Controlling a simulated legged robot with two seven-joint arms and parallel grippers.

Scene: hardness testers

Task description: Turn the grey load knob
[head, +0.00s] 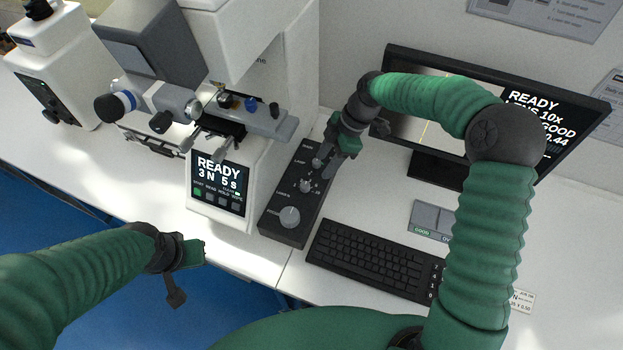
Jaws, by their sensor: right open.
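A dark control box (268,226) stands on the bench with a column of grey knobs. The upper knob (317,162), beside a small label that seems to read LOAD, is partly hidden by my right gripper. A middle knob (305,186) and a larger lower knob (289,216) are in plain sight. My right gripper (331,160) is open, its fingers pointing down just right of the upper knob; I cannot tell whether they touch it. My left gripper (189,274) is open and empty, off the bench's front edge, above the blue floor.
The white hardness tester (257,95) with a READY screen (218,185) stands left of the box. A black keyboard (372,260) lies to its right. A monitor (420,65) stands behind my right arm. Another white instrument (60,65) is at far left.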

